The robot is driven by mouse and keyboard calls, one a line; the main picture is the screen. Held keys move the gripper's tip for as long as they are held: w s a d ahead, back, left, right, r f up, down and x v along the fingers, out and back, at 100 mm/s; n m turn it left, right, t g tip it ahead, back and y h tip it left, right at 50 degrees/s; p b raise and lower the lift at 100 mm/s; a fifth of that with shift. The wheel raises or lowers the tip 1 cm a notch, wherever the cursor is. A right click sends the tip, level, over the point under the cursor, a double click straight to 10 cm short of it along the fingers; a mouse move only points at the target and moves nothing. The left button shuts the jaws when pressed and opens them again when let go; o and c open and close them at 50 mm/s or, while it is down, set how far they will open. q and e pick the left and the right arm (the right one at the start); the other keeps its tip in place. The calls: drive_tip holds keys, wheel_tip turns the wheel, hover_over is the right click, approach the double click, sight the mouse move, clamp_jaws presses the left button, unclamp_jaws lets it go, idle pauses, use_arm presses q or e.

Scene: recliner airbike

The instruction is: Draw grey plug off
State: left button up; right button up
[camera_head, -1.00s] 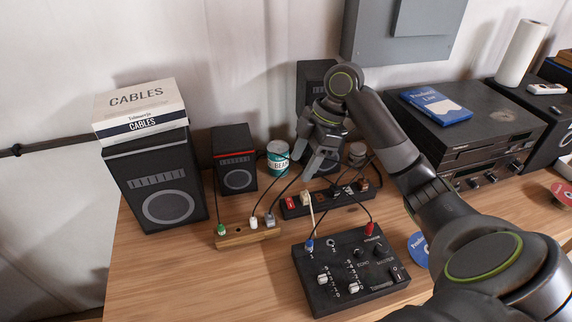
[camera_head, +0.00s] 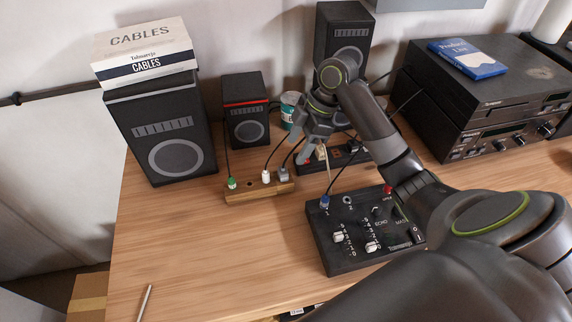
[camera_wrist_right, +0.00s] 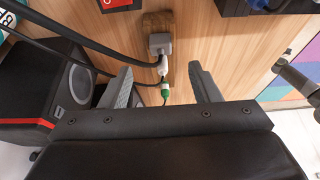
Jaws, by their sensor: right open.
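The grey plug (camera_head: 282,174) stands in the right end of a small wooden socket block (camera_head: 250,192). A white plug (camera_head: 266,177) and a green plug (camera_head: 232,183) stand in the same block to its left. My right gripper (camera_head: 303,153) is open, just above and to the right of the grey plug and apart from it. In the right wrist view the grey plug (camera_wrist_right: 160,43) lies beyond the open fingertips (camera_wrist_right: 160,70), in line with the gap between them. The white plug (camera_wrist_right: 162,66) and green plug (camera_wrist_right: 165,91) line up nearer. My left gripper is out of view.
A dark power strip (camera_head: 352,155) lies behind and right of the block, partly hidden by my right gripper. A black mixer (camera_head: 345,265) stands in front right. Small and large speakers (camera_head: 246,122) stand behind. Cables rise from the plugs.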

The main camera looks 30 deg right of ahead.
sight(285, 169)
drive_tip(key=p+x, duration=0.1)
drive_tip(key=x, duration=0.8)
drive_tip(key=shift+s, duration=0.1)
drive_tip(key=shift+c, duration=0.2)
drive_tip(key=c, duration=1)
drive_tip(key=shift+r+p, duration=0.8)
drive_tip(key=shift+p, duration=0.15)
drive_tip(key=shift+r+p, duration=0.9)
drive_tip(key=shift+p, duration=0.1)
